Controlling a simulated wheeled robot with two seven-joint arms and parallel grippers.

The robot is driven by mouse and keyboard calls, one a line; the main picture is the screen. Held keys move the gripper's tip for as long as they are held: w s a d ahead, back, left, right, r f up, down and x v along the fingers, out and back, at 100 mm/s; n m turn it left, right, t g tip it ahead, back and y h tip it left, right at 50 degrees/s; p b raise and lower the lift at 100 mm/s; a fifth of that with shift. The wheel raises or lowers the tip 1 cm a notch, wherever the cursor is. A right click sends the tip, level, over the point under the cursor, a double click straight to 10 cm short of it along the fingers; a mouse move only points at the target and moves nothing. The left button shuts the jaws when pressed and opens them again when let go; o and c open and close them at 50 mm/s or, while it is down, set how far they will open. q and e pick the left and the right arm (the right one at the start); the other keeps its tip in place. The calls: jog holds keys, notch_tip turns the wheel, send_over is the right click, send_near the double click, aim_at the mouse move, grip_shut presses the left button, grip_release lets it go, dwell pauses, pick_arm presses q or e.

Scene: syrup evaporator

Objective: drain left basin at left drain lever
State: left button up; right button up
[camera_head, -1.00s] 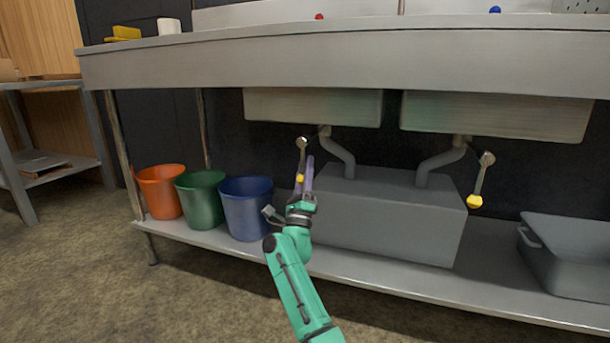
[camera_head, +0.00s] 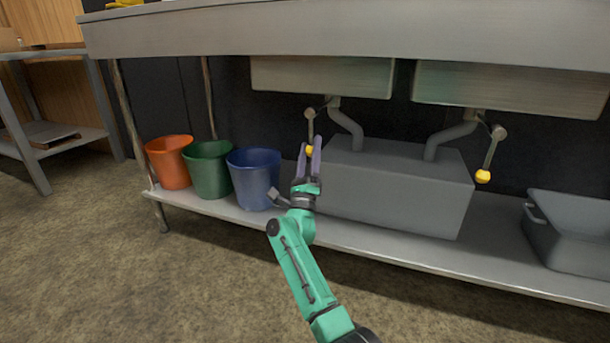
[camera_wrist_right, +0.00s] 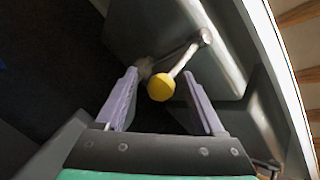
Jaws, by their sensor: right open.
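The left drain lever (camera_head: 310,128) hangs under the left basin (camera_head: 322,76), with a yellow knob (camera_head: 309,150) at its lower end. My right gripper (camera_head: 310,150) reaches up from below, open, with the knob showing between its two purple fingers. In the right wrist view the knob (camera_wrist_right: 161,87) appears between the open fingertips (camera_wrist_right: 160,92), with a gap on each side, nearer the left finger. I cannot tell how deep it sits between them. The right drain lever (camera_head: 491,152) also hangs with a yellow knob under the right basin (camera_head: 510,90). My left gripper is not in view.
Orange (camera_head: 170,163), green (camera_head: 209,170) and blue (camera_head: 254,180) buckets stand on the lower shelf (camera_head: 400,250), left of a grey box (camera_head: 395,190). Drain pipes (camera_head: 348,128) run down to the box. A grey tub (camera_head: 575,235) stands at the right.

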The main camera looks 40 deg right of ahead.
jog(key=p+v, duration=0.2)
jog(key=v, duration=0.9)
jog(key=shift+a, duration=0.25)
jog(key=shift+s+f, duration=0.1)
